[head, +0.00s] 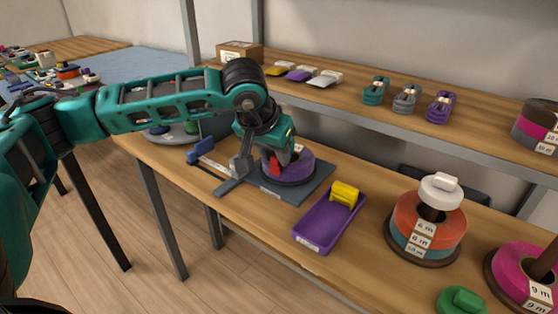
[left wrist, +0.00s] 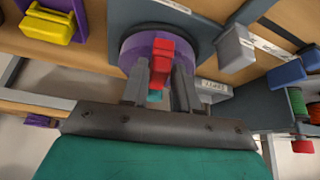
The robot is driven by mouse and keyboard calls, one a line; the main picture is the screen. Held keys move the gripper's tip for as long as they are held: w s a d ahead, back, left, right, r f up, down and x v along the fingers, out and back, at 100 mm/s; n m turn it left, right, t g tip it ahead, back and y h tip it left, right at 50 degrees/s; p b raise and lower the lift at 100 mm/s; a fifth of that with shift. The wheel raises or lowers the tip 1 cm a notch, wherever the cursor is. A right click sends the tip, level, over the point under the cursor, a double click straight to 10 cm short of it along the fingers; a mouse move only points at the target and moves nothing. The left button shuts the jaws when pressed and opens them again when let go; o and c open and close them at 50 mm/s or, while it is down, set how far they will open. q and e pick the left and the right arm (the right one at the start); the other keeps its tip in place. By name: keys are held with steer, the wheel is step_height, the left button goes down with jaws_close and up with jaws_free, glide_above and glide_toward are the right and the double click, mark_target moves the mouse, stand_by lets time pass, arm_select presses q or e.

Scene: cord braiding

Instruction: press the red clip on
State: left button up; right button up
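The red clip (head: 274,168) is at the purple round piece (head: 297,167), which sits on a dark grey base plate (head: 318,186) on the table. My left gripper (head: 270,160) reaches down over the near left side of the purple piece. Whether the clip touches the purple piece is hard to tell. My right gripper is in neither view.
An orange and teal spool stack (head: 404,225) stands further right. A shelf (head: 340,102) runs behind.

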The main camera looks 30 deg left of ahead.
arm_select(q)
jaws_close()
steer(key=shift+r, duration=0.15)
stand_by(0.5)
stand_by(0.5)
